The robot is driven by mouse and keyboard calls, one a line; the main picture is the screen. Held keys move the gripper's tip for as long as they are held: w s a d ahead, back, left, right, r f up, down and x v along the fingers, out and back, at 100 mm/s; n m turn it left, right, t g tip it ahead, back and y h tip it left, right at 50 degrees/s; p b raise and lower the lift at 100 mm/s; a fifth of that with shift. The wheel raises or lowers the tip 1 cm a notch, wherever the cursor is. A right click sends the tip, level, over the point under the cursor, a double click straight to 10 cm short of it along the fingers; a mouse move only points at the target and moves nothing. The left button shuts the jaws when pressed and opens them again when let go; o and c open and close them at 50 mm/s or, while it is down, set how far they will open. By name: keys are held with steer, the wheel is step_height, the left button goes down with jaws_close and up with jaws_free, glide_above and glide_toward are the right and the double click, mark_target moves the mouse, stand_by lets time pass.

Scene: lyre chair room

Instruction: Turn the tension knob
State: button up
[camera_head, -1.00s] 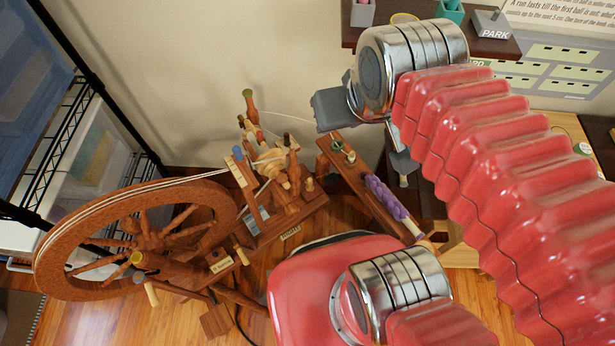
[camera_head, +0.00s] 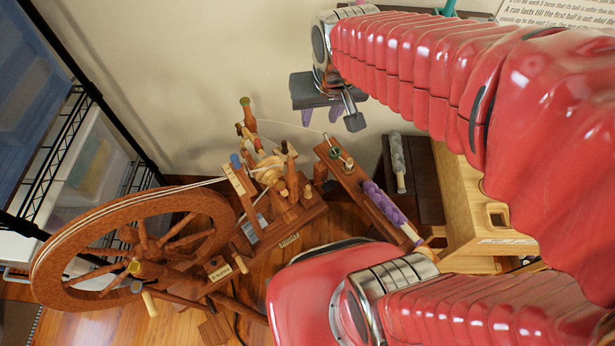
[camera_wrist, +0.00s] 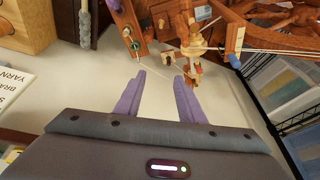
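The wooden spinning wheel (camera_head: 140,215) stands on the floor at the left, with a large rim and a cream drive band. Its upright head (camera_head: 270,185) carries turned posts and several small knobs, including a blue one (camera_head: 235,160) and a green-topped post (camera_head: 245,103). I cannot tell which is the tension knob. In the wrist view the blue knob (camera_wrist: 233,61) shows right of centre. My gripper (camera_head: 321,116) is above and to the right of the wheel's head. In the wrist view its two purple fingers (camera_wrist: 160,86) are apart and hold nothing.
A wooden bar with purple yarn (camera_head: 385,205) lies right of the wheel's head. A grey-wrapped rod (camera_head: 397,160) and a pale wooden box (camera_head: 470,205) stand farther right. A shelf rack with bins (camera_head: 95,160) is at left. The wall is behind the wheel.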

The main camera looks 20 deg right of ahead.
steer(key=w+f+g, duration=0.1)
steer(key=w+f, duration=0.4)
steer(key=f, duration=0.3)
steer(key=m+g, duration=0.2)
steer(key=g, duration=0.1)
glide_above(308, 187)
step_height(308, 187, down, 26)
steer(key=shift+f, duration=0.15)
steer(key=shift+w+f, duration=0.1)
steer(key=shift+f, duration=6.75)
steer(key=shift+c, duration=0.2)
